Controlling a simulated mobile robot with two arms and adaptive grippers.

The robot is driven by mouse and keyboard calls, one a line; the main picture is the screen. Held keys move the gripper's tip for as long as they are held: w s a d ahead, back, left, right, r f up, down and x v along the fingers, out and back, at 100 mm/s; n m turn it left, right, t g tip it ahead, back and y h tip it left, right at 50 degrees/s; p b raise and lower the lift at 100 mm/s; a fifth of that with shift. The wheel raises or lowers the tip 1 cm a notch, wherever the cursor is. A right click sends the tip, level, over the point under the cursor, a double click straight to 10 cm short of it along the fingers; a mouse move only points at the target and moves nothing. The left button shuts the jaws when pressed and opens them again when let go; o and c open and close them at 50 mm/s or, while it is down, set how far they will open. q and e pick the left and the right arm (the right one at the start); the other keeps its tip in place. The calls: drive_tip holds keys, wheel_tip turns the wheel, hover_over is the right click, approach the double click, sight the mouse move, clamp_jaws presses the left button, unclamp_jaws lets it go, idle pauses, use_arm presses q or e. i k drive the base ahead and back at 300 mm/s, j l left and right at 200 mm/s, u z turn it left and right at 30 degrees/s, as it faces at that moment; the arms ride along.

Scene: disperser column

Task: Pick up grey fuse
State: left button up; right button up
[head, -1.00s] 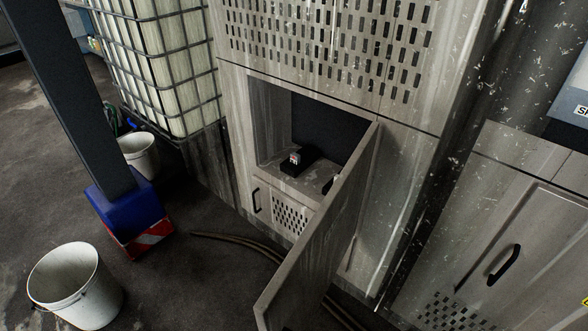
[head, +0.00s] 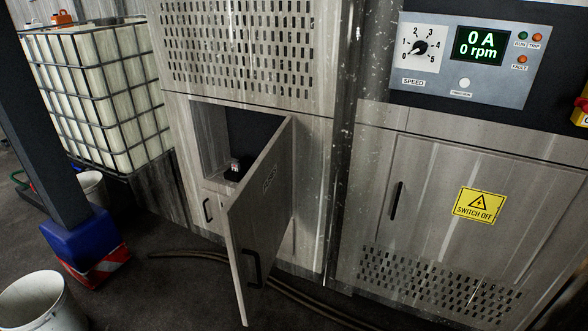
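A small grey fuse with a reddish mark (head: 235,164) sits in a black holder (head: 232,175) on the floor of an open cabinet compartment (head: 210,140). It is small and dim in the head view. The compartment's door (head: 262,215) stands swung open toward me and hides the right part of the compartment. Neither of my grippers shows in the head view.
A control panel (head: 507,90) reading 0 A and 0 rpm is at upper right, above a closed cabinet with a yellow SWITCH OFF sign (head: 480,205). A bucket (head: 42,300), a blue-based post (head: 80,245) and a floor hose (head: 190,254) stand or lie at left and front.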

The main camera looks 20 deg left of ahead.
sight(236, 167)
drive_tip(key=i+j+z, duration=0.15)
drive_tip(key=j, duration=0.15)
drive_tip(key=i+j+z, duration=0.1)
drive_tip(key=j, duration=0.25)
drive_tip(key=i+j+z, duration=0.15)
drive_tip(key=j, duration=0.2)
drive_tip(key=i+j+z, duration=0.1)
drive_tip(key=j, duration=0.25)
drive_tip(key=i+j+z, duration=0.15)
drive_tip(key=j, duration=0.25)
